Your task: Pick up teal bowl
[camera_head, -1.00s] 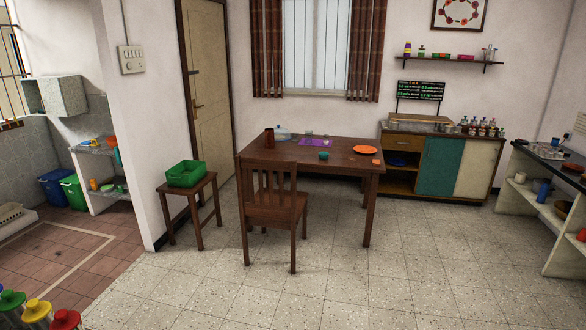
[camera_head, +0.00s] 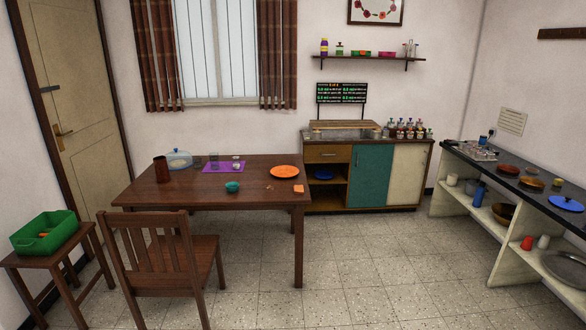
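A small teal bowl (camera_head: 232,187) sits upright on the dark wooden table (camera_head: 180,193), near the middle of its front half. It stands in front of a purple mat (camera_head: 224,168) and left of an orange plate (camera_head: 285,172). Nothing covers the bowl. Neither of my grippers shows in the head view.
A wooden chair (camera_head: 165,255) stands at the table's front left. A stool with a green crate (camera_head: 45,234) is at far left. A dark counter (camera_head: 520,180) runs along the right. The tiled floor (camera_head: 350,275) in front and right of the table is clear.

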